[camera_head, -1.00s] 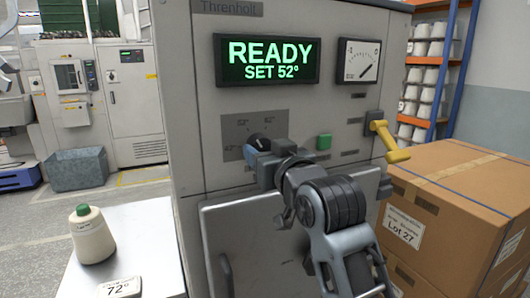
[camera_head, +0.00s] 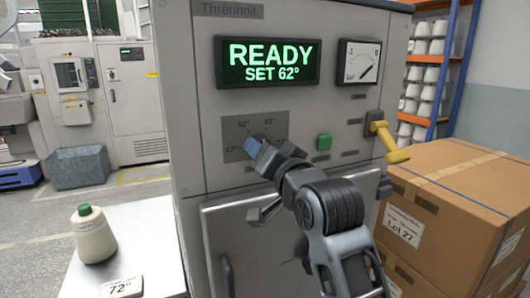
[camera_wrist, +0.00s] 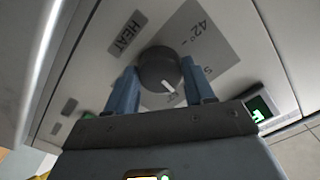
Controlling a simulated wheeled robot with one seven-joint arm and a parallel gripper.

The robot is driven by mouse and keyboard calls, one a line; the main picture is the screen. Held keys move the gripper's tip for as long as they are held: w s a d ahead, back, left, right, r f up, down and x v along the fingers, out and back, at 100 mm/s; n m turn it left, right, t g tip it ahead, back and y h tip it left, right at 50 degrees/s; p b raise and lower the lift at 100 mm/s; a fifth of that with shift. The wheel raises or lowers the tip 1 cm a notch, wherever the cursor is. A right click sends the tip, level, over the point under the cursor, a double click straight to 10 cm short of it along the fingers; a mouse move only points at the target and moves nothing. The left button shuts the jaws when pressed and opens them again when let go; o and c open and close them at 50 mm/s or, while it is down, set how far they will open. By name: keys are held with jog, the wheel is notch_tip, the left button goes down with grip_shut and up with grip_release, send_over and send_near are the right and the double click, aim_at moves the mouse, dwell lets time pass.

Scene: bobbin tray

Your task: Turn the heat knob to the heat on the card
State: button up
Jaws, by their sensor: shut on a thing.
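The dark round heat knob (camera_wrist: 158,66) sits on a grey dial plate (camera_head: 234,153), under the word HEAT in the wrist view. My gripper (camera_wrist: 160,84) is shut on the knob, with one blue finger on each side. In the head view my gripper (camera_head: 257,147) hides most of the knob. The knob's white pointer line shows between the fingers. The green display (camera_head: 267,62) reads READY, SET 62°. The card (camera_head: 122,287) on the white table reads 72°. Some dial marks show, among them 42°; the right part of the plate is partly hidden.
A green button (camera_head: 324,142) and a yellow lever (camera_head: 389,142) are right of the knob. A gauge (camera_head: 359,61) is above them. A cream bobbin (camera_head: 93,235) stands on the white table (camera_head: 150,240). Cardboard boxes (camera_head: 455,200) stand close at the right.

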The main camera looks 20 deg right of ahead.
jog(key=shift+r+m+b, duration=0.1)
jog(key=shift+m+b, duration=0.8)
jog(key=shift+m, duration=7.4)
jog(key=o, duration=1)
